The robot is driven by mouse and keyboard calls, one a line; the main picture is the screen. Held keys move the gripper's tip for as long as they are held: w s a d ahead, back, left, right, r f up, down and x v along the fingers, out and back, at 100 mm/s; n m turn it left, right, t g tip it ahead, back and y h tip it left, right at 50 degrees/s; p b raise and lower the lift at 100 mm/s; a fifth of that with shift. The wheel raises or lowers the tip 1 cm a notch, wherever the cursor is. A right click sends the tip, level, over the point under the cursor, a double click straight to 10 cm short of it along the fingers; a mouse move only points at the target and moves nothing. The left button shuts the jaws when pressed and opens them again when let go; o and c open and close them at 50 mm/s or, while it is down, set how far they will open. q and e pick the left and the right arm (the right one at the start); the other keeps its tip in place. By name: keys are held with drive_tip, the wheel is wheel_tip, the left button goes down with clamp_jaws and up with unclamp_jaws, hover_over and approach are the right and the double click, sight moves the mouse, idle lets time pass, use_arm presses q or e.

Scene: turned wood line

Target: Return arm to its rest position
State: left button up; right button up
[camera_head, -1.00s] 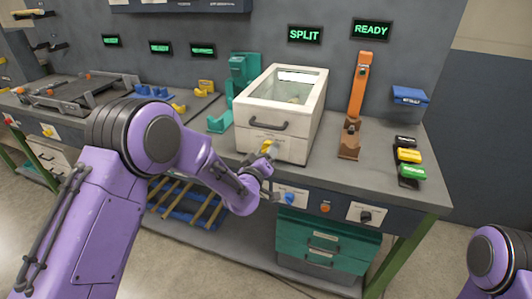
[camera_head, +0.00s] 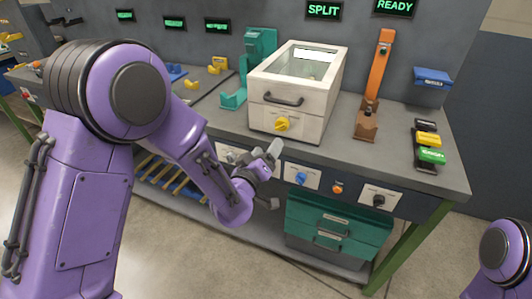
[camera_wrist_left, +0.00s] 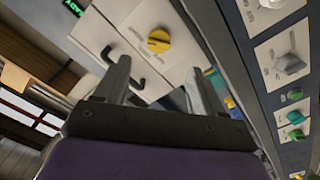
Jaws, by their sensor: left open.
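My left arm, purple, reaches in from the left in the head view. Its left gripper (camera_head: 272,174) is in front of the bench's front panel, below the cream box (camera_head: 290,117). In the left wrist view the left gripper (camera_wrist_left: 160,85) has its two fingers apart with nothing between them. The cream box has a clear-windowed lid, a dark handle and a yellow knob (camera_head: 282,125); the knob also shows in the wrist view (camera_wrist_left: 158,40), apart from the fingers. Only a purple part of my right arm shows at the lower right; its gripper is out of view.
The bench (camera_head: 352,160) has a front panel with a blue knob (camera_head: 301,179), an orange button (camera_head: 337,189) and a black knob (camera_head: 378,200). A teal drawer unit (camera_head: 335,235) stands below. Floor in front is clear.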

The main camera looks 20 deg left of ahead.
idle(0.3)
use_arm(q)
drive_tip(key=s+a+f+g+y, duration=0.1)
drive_tip(key=s+a+f+g, duration=0.25)
drive_tip(key=s+f, duration=0.45)
drive_tip(key=s+a+f+g+y, duration=0.25)
drive_tip(key=s+f+g, duration=0.2)
drive_tip(key=f, duration=0.75)
drive_tip(key=s+a+f+g, duration=0.2)
drive_tip(key=s+f, duration=0.4)
drive_tip(key=s, duration=0.5)
drive_tip(key=s+a+f+g, duration=0.2)
drive_tip(key=s+f+g, duration=0.2)
drive_tip(key=s, duration=0.8)
wheel_tip(320, 180, down, 3)
drive_tip(key=shift+a+r+m+g, duration=0.1)
drive_tip(key=shift+a+m+g, duration=0.05)
drive_tip(key=shift+m+g, duration=0.25)
drive_tip(key=shift+y, duration=0.25)
